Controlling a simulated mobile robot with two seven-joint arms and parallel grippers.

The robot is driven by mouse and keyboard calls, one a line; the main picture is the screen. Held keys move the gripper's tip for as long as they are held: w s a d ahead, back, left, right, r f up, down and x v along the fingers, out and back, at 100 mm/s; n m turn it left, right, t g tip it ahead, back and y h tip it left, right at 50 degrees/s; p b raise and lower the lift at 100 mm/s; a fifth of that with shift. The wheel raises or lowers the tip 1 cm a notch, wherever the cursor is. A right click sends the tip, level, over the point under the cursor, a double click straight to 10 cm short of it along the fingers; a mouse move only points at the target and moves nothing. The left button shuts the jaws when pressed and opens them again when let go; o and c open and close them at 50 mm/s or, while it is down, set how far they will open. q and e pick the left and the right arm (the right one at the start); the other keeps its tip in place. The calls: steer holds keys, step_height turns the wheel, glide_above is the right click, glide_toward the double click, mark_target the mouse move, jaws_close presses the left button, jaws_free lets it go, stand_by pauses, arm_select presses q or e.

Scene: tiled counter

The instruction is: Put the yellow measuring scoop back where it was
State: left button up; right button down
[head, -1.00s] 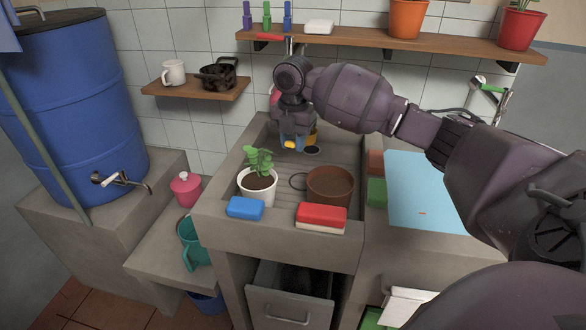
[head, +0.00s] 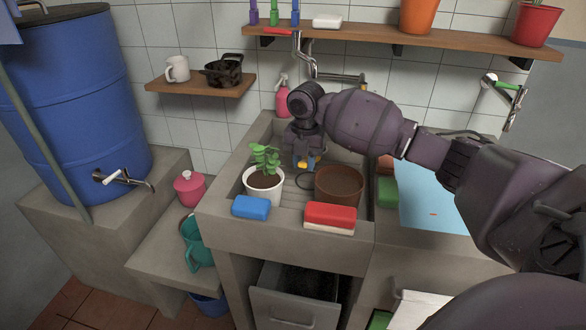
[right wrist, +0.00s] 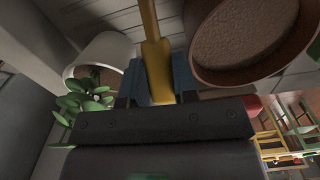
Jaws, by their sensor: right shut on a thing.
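My right gripper (head: 303,163) is shut on the yellow measuring scoop, whose handle (right wrist: 153,45) runs up between the blue fingertips in the right wrist view. In the head view only small yellow parts of the scoop show at the fingertips, and its bowl cannot be made out. The gripper is over the grey ribbed sink, behind and between a white pot (head: 264,190) with a green plant and a brown pot (head: 339,187) filled with soil. Both pots also show in the right wrist view, one on each side of the handle. My left gripper is not in view.
A blue sponge (head: 251,208) and a red-and-white block (head: 330,217) lie on the sink's front rim. A pink bottle (head: 283,98) stands behind the sink. A wooden shelf (head: 385,40) runs above. A light blue board (head: 428,205) lies to the right.

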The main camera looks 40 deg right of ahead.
step_height(320, 180, down, 7)
steer(key=shift+r+b, duration=0.1)
steer(key=shift+b, duration=0.55)
steer(key=w, duration=0.1)
steer(key=w+b, duration=0.1)
steer(key=w+d, duration=0.1)
steer(key=shift+w+f, duration=0.35)
steer(key=shift+w+d+r, duration=0.2)
steer(key=shift+w, duration=0.2)
steer(key=shift+w+d+f+b, duration=0.1)
steer(key=shift+w+d+b, duration=0.1)
steer(key=shift+w+b, duration=0.35)
steer(key=shift+w+d+f+b, duration=0.15)
steer(key=shift+w+b, duration=0.1)
steer(key=shift+w, duration=0.45)
steer(key=shift+w+f, duration=0.2)
steer(key=shift+w, duration=0.05)
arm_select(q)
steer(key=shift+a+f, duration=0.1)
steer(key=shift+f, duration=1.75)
arm_select(e)
steer(key=shift+d+r, duration=0.1)
steer(key=shift+d, duration=0.05)
